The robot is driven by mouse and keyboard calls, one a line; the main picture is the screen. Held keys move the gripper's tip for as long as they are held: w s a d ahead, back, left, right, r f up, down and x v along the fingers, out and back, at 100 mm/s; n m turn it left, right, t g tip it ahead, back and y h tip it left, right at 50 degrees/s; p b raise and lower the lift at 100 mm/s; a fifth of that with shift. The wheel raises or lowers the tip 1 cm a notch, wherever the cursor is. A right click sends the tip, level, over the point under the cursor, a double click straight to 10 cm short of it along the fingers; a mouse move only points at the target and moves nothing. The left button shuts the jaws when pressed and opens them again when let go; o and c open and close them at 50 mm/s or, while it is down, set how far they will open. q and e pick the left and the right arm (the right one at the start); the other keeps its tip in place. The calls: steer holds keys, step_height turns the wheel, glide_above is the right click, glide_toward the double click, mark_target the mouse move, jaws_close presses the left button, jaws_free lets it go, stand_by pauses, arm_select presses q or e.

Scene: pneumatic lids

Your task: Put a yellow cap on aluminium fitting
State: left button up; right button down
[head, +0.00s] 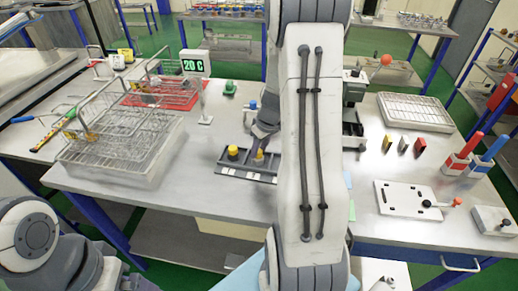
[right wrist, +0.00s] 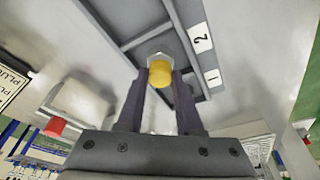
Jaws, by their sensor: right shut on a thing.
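A dark grey compartment tray (head: 250,178) with white number labels lies on the table; it also shows in the right wrist view (right wrist: 133,43). A yellow cap (right wrist: 160,72) sits between my right gripper's (right wrist: 160,80) fingertips, with a silvery hexagonal fitting (right wrist: 157,52) directly behind it, at the tray. My right gripper is shut on this cap. The cap shows in the head view (head: 259,155) below the gripper. Whether it is fully seated on the fitting I cannot tell. Another yellow cap (head: 233,150) stands in the tray's left compartment. My left gripper is outside the view.
Wire baskets (head: 118,150) stand at the left, near a display reading 20 C (head: 193,64). A green piece (head: 230,87) stands behind the tray. A wire tray (head: 415,112), a white plate (head: 405,200) and red and blue handled tools (head: 465,150) are at the right.

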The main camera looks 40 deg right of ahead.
steer(key=shift+f, duration=0.2)
steer(key=shift+c, duration=0.4)
jaws_free()
steer(key=shift+r, duration=0.15)
steer(key=shift+r+p, duration=2.4)
steer(key=shift+r, duration=1.05)
steer(key=shift+f, duration=0.1)
step_height(320, 180, down, 7)
steer(key=b, duration=0.5)
